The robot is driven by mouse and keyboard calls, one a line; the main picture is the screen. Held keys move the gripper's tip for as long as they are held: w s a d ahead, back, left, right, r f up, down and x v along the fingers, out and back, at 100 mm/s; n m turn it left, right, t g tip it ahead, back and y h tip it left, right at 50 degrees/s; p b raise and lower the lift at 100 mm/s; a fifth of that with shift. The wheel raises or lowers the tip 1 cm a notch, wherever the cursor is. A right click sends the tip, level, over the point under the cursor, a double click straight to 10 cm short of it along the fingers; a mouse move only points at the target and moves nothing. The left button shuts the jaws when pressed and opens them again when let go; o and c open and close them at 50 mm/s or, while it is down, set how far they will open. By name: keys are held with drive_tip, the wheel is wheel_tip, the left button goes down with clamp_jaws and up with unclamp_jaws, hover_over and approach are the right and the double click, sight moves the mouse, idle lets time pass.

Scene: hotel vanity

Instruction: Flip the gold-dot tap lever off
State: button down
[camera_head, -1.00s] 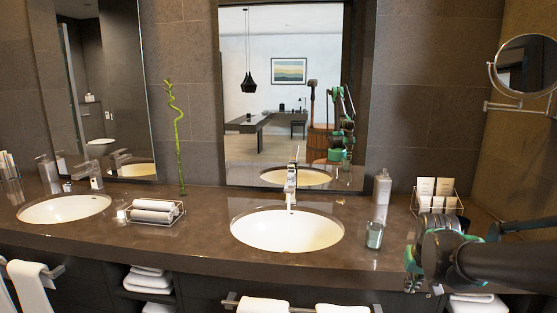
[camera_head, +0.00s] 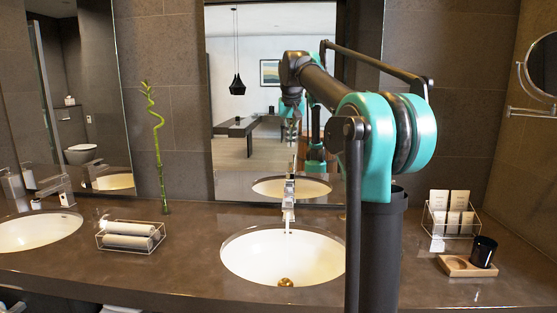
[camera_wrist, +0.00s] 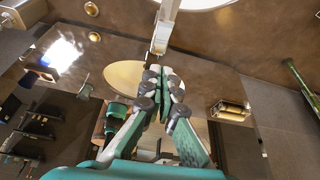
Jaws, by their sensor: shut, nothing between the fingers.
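A chrome tap (camera_head: 289,192) stands behind the middle basin (camera_head: 245,258), with a thin upright lever on top. I cannot make out a gold dot on it. A second tap (camera_head: 66,192) stands at the left basin. In the wrist view the middle tap (camera_wrist: 162,30) lies just beyond the fingertips of my gripper (camera_wrist: 163,72), which is shut and empty. In the head view my arm reaches forward and my gripper hangs above the middle tap, in front of the mirror. I cannot tell whether the fingers touch the lever.
A rack of rolled towels (camera_head: 130,236) and a bamboo stalk (camera_head: 158,150) stand left of the middle basin. At the right are a black cup (camera_head: 483,251) on a wooden tray (camera_head: 455,266) and a wire rack of cards (camera_head: 450,214). My arm hides the counter between.

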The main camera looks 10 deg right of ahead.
hover_over(289, 181)
drive_tip(key=w, duration=0.3)
drive_tip(key=f, duration=0.5)
drive_tip(key=d+f, duration=0.1)
drive_tip(key=f, duration=0.2)
drive_tip(key=shift+s+f, duration=0.15)
drive_tip(key=shift+f, duration=0.15)
drive_tip(key=f, duration=0.1)
drive_tip(key=s+f, duration=0.1)
drive_tip(key=f, duration=0.1)
drive_tip(key=shift+s+a, duration=0.1)
drive_tip(key=shift+s+f, duration=0.2)
drive_tip(key=shift+f, duration=0.3)
drive_tip(key=s+f+t, duration=0.2)
drive_tip(key=f+t, duration=0.1)
drive_tip(key=shift+s+a+f, duration=0.15)
drive_tip(key=shift+a+f, duration=0.05)
drive_tip(key=shift+f, duration=0.05)
drive_tip(key=shift+s+f+t+h, duration=0.15)
drive_tip(key=shift+f+t, duration=0.05)
drive_tip(key=shift+f, duration=0.3)
drive_tip(key=shift+s+f+t+h, duration=0.15)
drive_tip(key=shift+f+t, duration=0.05)
drive_tip(key=shift+f, duration=0.3)
